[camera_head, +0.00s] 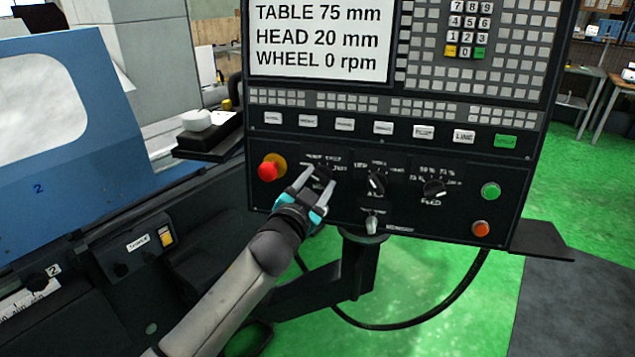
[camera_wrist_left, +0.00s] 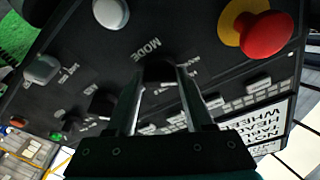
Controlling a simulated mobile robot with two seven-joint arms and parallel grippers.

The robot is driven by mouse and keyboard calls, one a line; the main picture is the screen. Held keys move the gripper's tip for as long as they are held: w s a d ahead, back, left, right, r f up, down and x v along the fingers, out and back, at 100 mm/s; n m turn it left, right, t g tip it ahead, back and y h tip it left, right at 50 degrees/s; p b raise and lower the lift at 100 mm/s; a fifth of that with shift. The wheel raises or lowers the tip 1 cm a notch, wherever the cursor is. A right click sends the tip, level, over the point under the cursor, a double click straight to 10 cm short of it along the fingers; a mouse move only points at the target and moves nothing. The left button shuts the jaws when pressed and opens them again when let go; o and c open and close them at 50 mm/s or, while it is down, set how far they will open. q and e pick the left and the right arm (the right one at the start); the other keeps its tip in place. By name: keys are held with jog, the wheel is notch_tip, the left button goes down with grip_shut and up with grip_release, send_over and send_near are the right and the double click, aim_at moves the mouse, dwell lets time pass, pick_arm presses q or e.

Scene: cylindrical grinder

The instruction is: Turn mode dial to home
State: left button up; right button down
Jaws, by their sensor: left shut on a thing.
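The mode dial (camera_head: 319,174) is a black knob on the lower part of the control panel, the leftmost of a row of dials. My left gripper (camera_head: 320,182) is at it, its fingers on either side of the knob. In the left wrist view the fingers of the gripper (camera_wrist_left: 160,78) are shut on the dark mode dial (camera_wrist_left: 160,70), with the word MODE printed beside it. The fingers partly hide the dial and its printed positions, so I cannot tell its setting. My right gripper is in neither view.
A red emergency button (camera_head: 268,170) sits just left of the dial. To its right are a second dial (camera_head: 376,183), a feed dial (camera_head: 433,188) and a small grey knob (camera_head: 371,223). A green button (camera_head: 491,190) and an orange button (camera_head: 481,228) are further right.

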pick_arm(q)
grip_shut()
jog(key=shift+r+m+p, duration=0.1)
jog(key=shift+m+p, duration=0.3)
jog(key=shift+p, duration=0.05)
jog(key=m+p, duration=0.2)
jog(key=m, duration=0.1)
jog(key=shift+a+r+g+p, duration=0.1)
jog(key=shift+g+p, duration=0.2)
jog(key=shift+p, duration=0.1)
jog(key=m+p, duration=0.2)
jog(key=m, duration=0.1)
jog(key=shift+g+h, duration=0.4)
jog(key=shift+m+p, duration=0.8)
jog(key=shift+m, duration=0.1)
jog(key=o, duration=1.2)
grip_release()
